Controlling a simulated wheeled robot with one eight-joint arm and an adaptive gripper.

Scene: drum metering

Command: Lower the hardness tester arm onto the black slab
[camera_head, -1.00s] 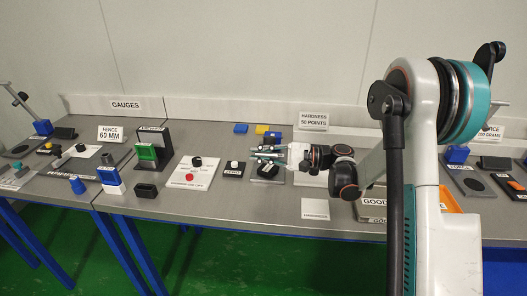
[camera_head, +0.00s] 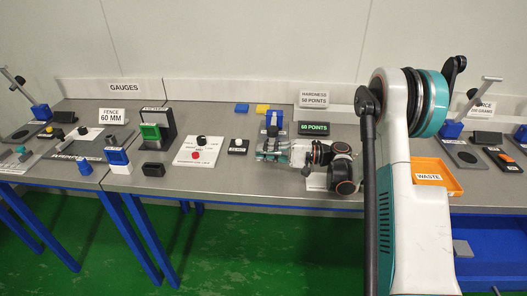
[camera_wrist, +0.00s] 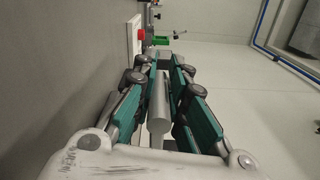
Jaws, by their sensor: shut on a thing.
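The hardness tester has a blue and white post (camera_head: 272,121) at the back of the bench. Beside it on the right is a dark readout (camera_head: 313,128) with lit green text that seems to read 58 POINTS. My gripper (camera_head: 264,151) is low over the bench in front of the post. In the wrist view my gripper (camera_wrist: 160,72) is shut on a pale grey round bar (camera_wrist: 158,108), the tester arm, lying between its teal pads. The black slab is hidden under my gripper, so contact with it cannot be seen.
A small box with a white button (camera_head: 238,146) and a white panel with black and red knobs (camera_head: 196,151) stand left of my gripper. A hardness card (camera_head: 313,98) stands behind. An orange waste tray (camera_head: 434,170) lies at right, beyond my arm.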

